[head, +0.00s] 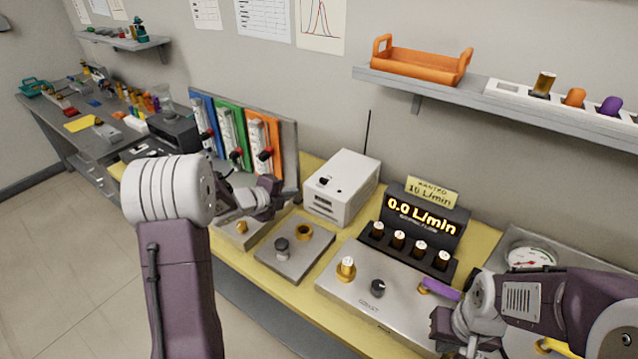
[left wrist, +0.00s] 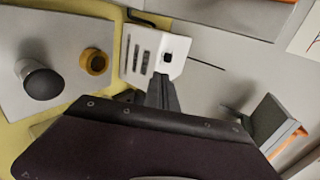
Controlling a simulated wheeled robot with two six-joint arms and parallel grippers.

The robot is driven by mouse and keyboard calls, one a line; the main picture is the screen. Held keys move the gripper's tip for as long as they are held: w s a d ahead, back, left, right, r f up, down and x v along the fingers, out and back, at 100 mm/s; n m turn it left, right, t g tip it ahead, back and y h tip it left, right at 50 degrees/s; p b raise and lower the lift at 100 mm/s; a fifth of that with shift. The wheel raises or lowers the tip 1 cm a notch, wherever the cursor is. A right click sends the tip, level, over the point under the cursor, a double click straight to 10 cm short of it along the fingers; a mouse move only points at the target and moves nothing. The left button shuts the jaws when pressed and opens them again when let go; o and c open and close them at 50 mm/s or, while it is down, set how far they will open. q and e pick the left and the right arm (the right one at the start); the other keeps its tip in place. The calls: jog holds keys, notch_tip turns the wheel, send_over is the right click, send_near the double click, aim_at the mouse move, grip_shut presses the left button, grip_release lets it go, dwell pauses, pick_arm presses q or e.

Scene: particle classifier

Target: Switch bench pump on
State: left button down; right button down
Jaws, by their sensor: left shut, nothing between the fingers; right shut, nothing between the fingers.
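A white box (head: 340,187), apparently the bench pump, stands on the yellow bench top with a thin dark rod rising beside it. A small black switch or knob (head: 323,181) shows on its top. In the left wrist view the white box (left wrist: 152,48) has dark slots and a small black square (left wrist: 166,56). My left gripper (head: 277,192) is shut and empty, left of the box; its fingers (left wrist: 162,82) point toward the box in the left wrist view. Whether they touch it I cannot tell. My right gripper (head: 446,322) is shut and empty at the lower right, partly hidden by its arm.
A display (head: 425,216) reading 0.0 L/min stands behind a metal panel (head: 345,292) with knobs and a purple handle (head: 441,288). A grey plate (head: 287,262) with a dark knob and brass ring lies before the box. Coloured flowmeter panels (head: 230,130) stand behind my left gripper.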

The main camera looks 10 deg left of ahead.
pick_arm(q)
send_near(322, 181)
jog(key=f, duration=0.1)
jog(key=w+f, duration=0.1)
jog(key=w+d+f, duration=0.1)
jog(key=shift+f+p, duration=0.35)
jog(key=shift+p, duration=0.05)
jog(key=w, duration=0.1)
jog(key=w+d+p, duration=0.1)
jog(key=w, duration=0.1)
jog(key=shift+r, duration=0.15)
jog(key=shift+w, duration=0.1)
